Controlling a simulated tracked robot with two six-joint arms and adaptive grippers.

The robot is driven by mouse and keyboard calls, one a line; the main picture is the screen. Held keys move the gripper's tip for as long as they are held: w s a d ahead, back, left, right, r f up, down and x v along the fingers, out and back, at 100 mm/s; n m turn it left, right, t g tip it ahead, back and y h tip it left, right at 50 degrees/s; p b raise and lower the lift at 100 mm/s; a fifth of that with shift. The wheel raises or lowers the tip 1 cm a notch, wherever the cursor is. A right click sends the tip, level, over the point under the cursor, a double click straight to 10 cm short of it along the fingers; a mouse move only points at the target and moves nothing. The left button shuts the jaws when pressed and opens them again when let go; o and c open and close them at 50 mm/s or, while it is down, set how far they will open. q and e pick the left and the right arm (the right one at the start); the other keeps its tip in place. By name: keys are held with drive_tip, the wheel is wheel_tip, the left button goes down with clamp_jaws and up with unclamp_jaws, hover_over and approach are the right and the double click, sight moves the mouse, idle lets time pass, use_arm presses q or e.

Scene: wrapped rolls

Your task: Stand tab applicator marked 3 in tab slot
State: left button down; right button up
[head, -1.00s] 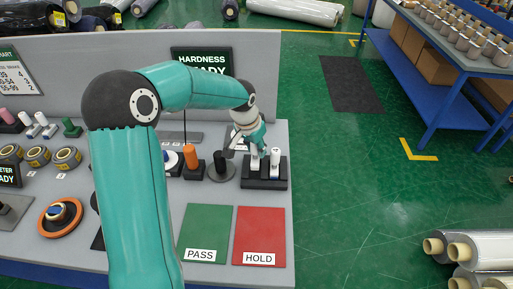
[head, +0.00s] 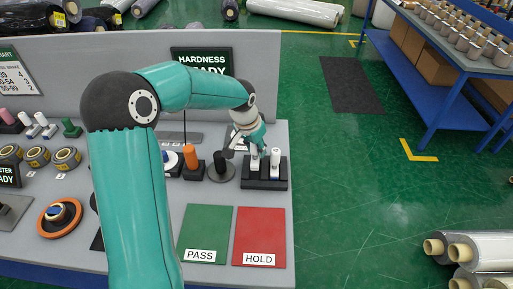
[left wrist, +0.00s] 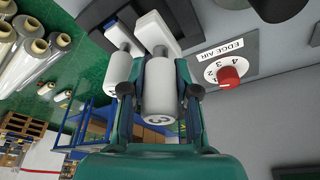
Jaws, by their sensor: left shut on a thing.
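My left gripper (head: 257,147) is shut on a white tab applicator (left wrist: 160,92), whose round handle end shows a 3 in the left wrist view. My left gripper (left wrist: 160,95) has one finger on each side of the handle. In the head view the held applicator (head: 255,164) is upright over the left part of the black slot block (head: 264,184). I cannot tell whether its foot is fully seated. A second white applicator (head: 276,161) stands in the block just right of it; it also shows in the left wrist view (left wrist: 118,72). My right gripper is out of view.
Left of the block are a round dark stand (head: 221,170) and an orange-handled piece (head: 192,160). A green PASS mat (head: 206,229) and a red HOLD mat (head: 260,229) lie in front. The EDGE AIR dial (left wrist: 229,76) is near the gripper. The bench ends right of the block.

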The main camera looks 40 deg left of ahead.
sight(256, 157)
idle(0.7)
use_arm(q)
drive_tip(key=shift+f+b, duration=2)
drive_tip(key=shift+f, duration=0.1)
drive_tip(key=c, duration=0.8)
unclamp_jaws()
drive_tip(key=v, duration=1.1)
drive_tip(key=shift+r, duration=0.35)
drive_tip(key=shift+s+r, duration=0.1)
drive_tip(key=shift+r, duration=0.05)
drive_tip(key=shift+s, duration=0.1)
